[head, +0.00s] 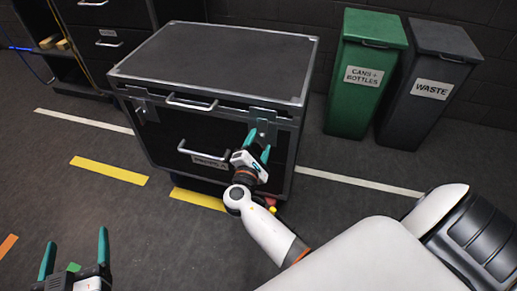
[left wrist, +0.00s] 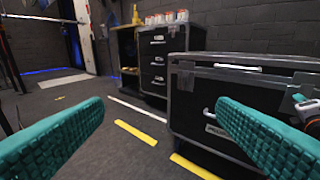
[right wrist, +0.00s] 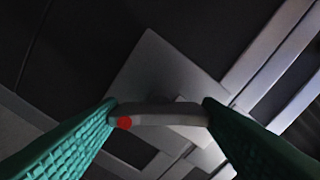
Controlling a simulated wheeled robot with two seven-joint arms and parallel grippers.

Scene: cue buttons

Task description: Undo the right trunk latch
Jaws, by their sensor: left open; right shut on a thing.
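The black trunk (head: 215,55) with metal edges stands on the floor, its lid down. Its right latch (head: 264,116) is on the front near the right corner. My right gripper (head: 258,142) is at this latch. In the right wrist view its teal fingers (right wrist: 160,106) are shut on the ends of the latch's grey lever (right wrist: 175,117), which has a red spot. A square metal latch plate (right wrist: 150,65) lies behind it. The left latch (head: 141,103) is on the trunk's front left. My left gripper (head: 76,250) is open and empty, well away from the trunk.
A green bin (head: 362,80) and a grey waste bin (head: 428,88) stand right of the trunk. A dark drawer cabinet (head: 105,35) stands behind on the left. Floor with yellow and white strips (head: 108,170) is clear in front.

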